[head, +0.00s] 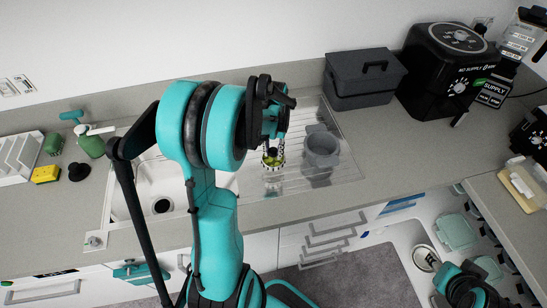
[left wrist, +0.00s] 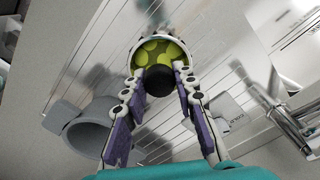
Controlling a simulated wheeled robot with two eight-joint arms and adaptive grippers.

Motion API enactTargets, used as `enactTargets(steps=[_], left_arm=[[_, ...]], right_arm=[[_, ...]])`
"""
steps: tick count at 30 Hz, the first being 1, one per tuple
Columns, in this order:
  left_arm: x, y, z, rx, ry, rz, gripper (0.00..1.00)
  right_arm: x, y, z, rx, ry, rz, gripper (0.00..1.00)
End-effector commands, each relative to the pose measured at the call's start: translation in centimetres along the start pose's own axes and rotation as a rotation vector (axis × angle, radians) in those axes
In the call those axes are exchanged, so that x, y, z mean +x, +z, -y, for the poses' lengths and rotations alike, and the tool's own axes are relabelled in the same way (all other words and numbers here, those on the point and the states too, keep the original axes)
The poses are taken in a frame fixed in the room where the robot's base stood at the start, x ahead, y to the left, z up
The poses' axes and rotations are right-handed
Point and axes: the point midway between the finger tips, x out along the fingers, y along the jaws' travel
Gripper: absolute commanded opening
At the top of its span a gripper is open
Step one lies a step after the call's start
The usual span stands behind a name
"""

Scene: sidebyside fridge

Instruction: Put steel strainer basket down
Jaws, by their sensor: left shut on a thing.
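The steel strainer basket (head: 272,160) is a small round cup with a yellow-green inside and a black knob in its middle. It also shows in the left wrist view (left wrist: 146,50). My left gripper (head: 272,149) is shut on its black knob (left wrist: 158,86), with one finger on each side. The basket is over the ribbed drainboard (head: 345,172) of the sink, beside a grey pot. I cannot tell whether its underside touches the drainboard. A teal and black part at the lower right of the head view may be my right arm; no fingertips are clear there.
The grey pot (head: 321,150) stands on the drainboard right of the basket. The sink basin (head: 163,184) is left, partly behind my arm. A dark grey box (head: 362,80) and a black appliance (head: 447,75) stand behind right. A yellow sponge (head: 45,174) lies far left.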

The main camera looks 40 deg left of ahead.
Motion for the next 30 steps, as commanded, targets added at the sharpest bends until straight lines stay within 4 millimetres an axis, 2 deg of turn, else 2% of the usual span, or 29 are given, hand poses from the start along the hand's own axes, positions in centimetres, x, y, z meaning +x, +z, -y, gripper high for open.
enactTargets(steps=[6,18,19,21,30], left_arm=[[3.4,0.0,0.0,0.000,0.000,0.000,0.00],[4.0,0.0,-0.1,0.000,0.000,0.000,0.00],[4.0,0.0,-0.1,0.000,0.000,0.000,0.30],[3.9,0.0,-0.1,0.000,0.000,0.000,0.48],[3.8,0.0,-0.1,0.000,0.000,0.000,0.48]], right_arm=[[0.8,0.6,0.0,0.000,0.000,0.000,0.40],[1.1,0.8,0.0,0.000,0.000,0.000,0.40],[1.1,0.8,0.0,0.000,0.000,0.000,0.40],[1.1,0.8,0.0,0.000,0.000,0.000,0.40],[1.0,0.7,0.0,0.000,0.000,0.000,0.40]])
